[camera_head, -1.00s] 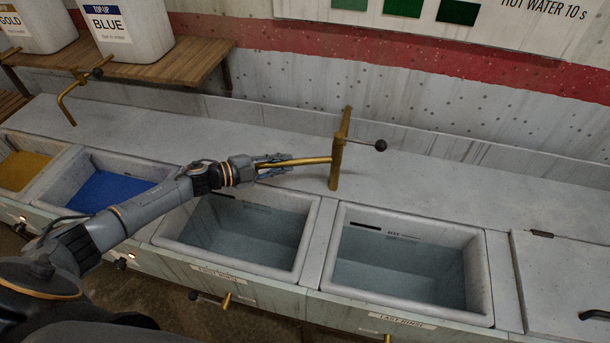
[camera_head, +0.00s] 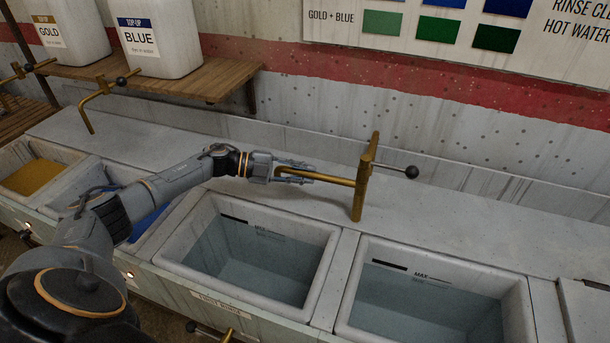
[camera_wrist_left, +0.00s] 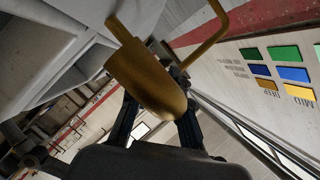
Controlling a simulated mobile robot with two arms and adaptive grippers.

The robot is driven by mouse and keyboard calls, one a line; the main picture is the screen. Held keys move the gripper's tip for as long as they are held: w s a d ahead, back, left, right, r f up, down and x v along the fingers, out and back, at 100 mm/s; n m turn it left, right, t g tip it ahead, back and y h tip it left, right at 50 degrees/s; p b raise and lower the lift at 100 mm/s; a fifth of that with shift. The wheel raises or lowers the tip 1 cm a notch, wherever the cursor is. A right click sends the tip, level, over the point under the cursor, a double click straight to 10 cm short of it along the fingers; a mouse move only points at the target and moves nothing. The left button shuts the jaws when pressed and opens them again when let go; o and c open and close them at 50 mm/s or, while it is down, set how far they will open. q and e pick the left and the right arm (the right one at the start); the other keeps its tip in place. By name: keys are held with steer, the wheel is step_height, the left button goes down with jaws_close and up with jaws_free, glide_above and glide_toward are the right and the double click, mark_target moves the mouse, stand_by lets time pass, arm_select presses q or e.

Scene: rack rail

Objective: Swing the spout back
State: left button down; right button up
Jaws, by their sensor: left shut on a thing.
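The brass spout (camera_head: 335,180) juts left from its upright brass post (camera_head: 360,195), over the grey ledge behind the rinse basins. Its bent outer end lies in my left gripper (camera_head: 295,173), which is shut on it. In the left wrist view the spout (camera_wrist_left: 145,70) looms large, in front of my left gripper's dark fingers (camera_wrist_left: 158,118) and hiding part of them. A lever with a black ball knob (camera_head: 411,172) sticks out right of the post. My right gripper is not in view.
Below the spout are the first rinse basin (camera_head: 318,232) and another water basin (camera_head: 435,258). A blue basin (camera_head: 150,222) lies partly behind my left arm. Another brass tap (camera_head: 88,108) stands further left. The wall (camera_head: 330,105) rises behind the ledge.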

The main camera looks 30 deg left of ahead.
arm_select(q)
steer(key=c, duration=1.3)
jaws_free()
steer(key=shift+o, duration=0.2)
steer(key=v, duration=1.2)
